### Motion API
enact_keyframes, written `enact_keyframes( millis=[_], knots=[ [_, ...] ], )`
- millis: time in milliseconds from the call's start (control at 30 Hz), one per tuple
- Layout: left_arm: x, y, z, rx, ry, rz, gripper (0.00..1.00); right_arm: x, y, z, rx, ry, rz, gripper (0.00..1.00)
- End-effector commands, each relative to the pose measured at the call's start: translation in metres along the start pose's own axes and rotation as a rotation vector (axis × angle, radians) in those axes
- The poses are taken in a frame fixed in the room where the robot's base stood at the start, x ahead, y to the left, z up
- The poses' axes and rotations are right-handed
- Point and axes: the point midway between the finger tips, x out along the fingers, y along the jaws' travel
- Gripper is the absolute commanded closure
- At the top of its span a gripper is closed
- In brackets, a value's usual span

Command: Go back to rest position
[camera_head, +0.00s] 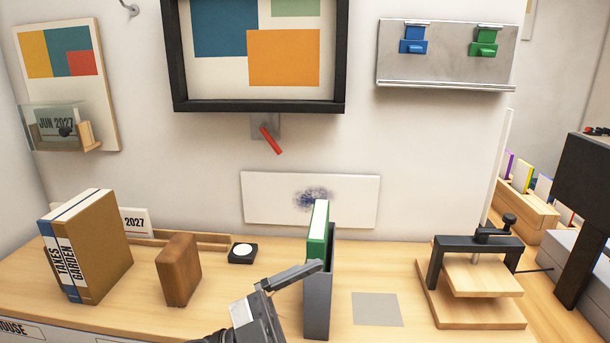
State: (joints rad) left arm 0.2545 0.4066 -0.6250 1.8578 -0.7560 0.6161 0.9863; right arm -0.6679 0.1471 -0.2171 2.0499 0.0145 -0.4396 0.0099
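My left gripper (295,277) comes in from the bottom centre. One dark finger reaches right to the upper left edge of a grey upright holder (318,300). I cannot tell whether it touches, and the other finger is not clear. A green book with white pages (318,225) stands upright in or against the grey holder. My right gripper is not visible.
On the desk stand two thick books (95,245), a brown wooden block (178,270), a small black-and-white button (242,252) and a wooden press (475,280). A grey square (377,309) lies flat. A tall black object (585,190) stands at far right.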

Motion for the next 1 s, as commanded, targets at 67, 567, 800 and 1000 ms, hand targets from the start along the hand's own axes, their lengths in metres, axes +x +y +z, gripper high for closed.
enact_keyframes(
  millis=[67,567,800,1000],
  knots=[
    [-0.026,-0.012,0.021,-0.061,-0.065,-0.27,0.0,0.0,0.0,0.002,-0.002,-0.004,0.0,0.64],
    [-0.259,0.116,0.151,-0.503,-1.039,-0.903,0.0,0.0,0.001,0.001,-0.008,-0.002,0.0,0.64],
    [-0.278,0.142,0.153,-0.561,-1.136,-0.889,0.0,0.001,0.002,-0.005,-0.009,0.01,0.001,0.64],
    [-0.278,0.142,0.153,-0.559,-1.134,-0.888,0.0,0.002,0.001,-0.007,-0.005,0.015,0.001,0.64]
  ],
)
